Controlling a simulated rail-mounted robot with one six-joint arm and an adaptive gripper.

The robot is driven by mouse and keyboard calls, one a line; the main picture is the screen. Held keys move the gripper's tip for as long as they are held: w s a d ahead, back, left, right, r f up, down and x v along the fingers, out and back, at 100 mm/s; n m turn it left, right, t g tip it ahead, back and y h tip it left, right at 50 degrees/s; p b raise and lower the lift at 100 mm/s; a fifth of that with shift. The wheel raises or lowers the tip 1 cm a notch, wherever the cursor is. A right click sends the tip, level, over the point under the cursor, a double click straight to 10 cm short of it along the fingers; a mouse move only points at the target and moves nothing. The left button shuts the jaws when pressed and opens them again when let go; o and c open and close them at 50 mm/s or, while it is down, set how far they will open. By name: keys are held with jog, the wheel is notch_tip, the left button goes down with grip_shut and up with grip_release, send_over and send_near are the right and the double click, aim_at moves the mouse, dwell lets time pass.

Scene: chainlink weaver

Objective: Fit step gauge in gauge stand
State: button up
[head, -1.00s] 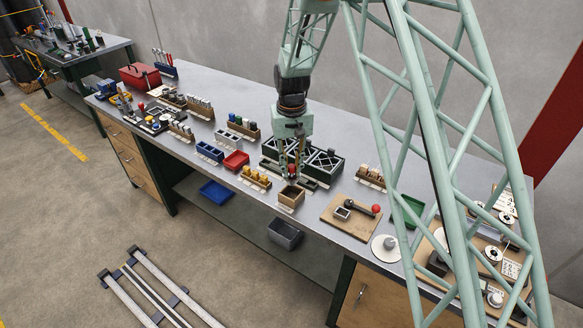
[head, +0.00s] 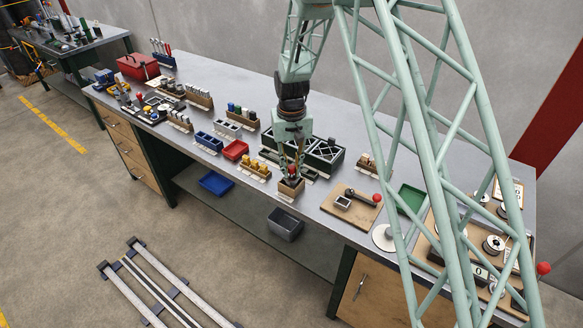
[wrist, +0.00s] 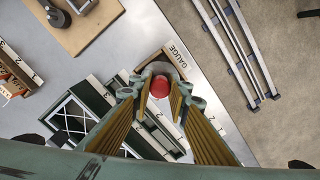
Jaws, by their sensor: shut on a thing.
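My gripper (head: 291,171) is shut on the step gauge, of which mainly the round red top (wrist: 159,87) shows between the fingertips (wrist: 160,92) in the wrist view. The red top is also a small spot (head: 292,172) in the head view. The gauge stand (head: 290,189) is a small open wooden box at the bench's front edge. In the wrist view, its rim (wrist: 176,66) shows just beyond the red top, beside a GAUGE label. The gripper is right over the stand. The gauge's lower end is hidden, so I cannot tell whether it is inside the stand.
A block with yellow pieces (head: 254,169) and a red tray (head: 235,150) lie to the left. A wooden board with a red-knobbed lever (head: 352,205) lies to the right. A grey bin (head: 285,224) is below.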

jog(key=shift+f+b, duration=0.45)
jog(key=shift+f, duration=0.45)
jog(key=shift+f, duration=0.1)
jog(key=o, duration=0.9)
notch_tip(320, 180, up, 11)
jog(key=shift+r, duration=0.5)
jog(key=shift+r, duration=0.1)
dwell(0.8)
